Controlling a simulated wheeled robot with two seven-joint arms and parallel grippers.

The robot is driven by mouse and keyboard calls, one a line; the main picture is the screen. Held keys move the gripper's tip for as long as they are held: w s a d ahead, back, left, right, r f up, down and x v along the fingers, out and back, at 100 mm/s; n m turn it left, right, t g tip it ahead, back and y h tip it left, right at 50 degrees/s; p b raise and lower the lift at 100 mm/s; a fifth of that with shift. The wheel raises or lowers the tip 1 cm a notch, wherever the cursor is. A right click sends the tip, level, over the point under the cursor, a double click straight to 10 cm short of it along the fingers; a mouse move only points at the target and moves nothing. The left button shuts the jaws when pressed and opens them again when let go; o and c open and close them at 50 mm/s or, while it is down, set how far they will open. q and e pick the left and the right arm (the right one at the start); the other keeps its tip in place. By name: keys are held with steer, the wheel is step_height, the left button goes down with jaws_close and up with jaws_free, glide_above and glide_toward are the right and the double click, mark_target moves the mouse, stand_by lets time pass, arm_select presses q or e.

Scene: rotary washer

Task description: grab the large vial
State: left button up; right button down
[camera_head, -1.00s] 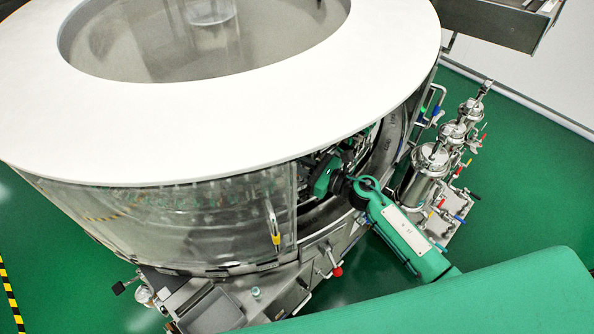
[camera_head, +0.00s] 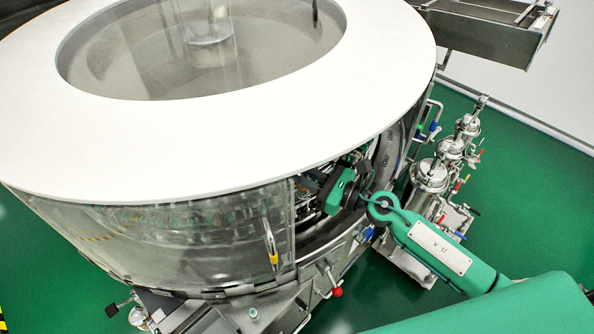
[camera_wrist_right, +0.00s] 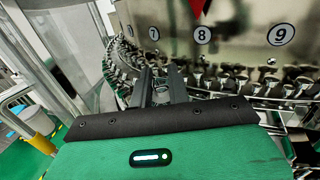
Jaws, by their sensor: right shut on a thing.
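My right gripper (camera_wrist_right: 160,88) shows in the right wrist view, with its two dark fingers close together and shut on a small greyish thing between them. This may be the large vial, but it is mostly hidden and too small to make out clearly. In the head view my right arm reaches through the opening in the side of the rotary washer (camera_head: 200,150), and its fingertips are hidden there. My left gripper is not in view.
A curved row of grippers and vial holders (camera_wrist_right: 115,70) runs around the washer drum (camera_wrist_right: 240,40), marked 7, 8 and 9. A clear guard panel (camera_head: 180,240) stands left of the opening. Steel filter housings (camera_head: 430,180) stand to the right.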

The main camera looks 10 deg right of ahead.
steer(key=s+d+b, duration=0.4)
steer(key=s+b, duration=0.1)
steer(key=s, duration=0.9)
steer(key=shift+s+d, duration=0.2)
steer(key=shift+s, duration=0.1)
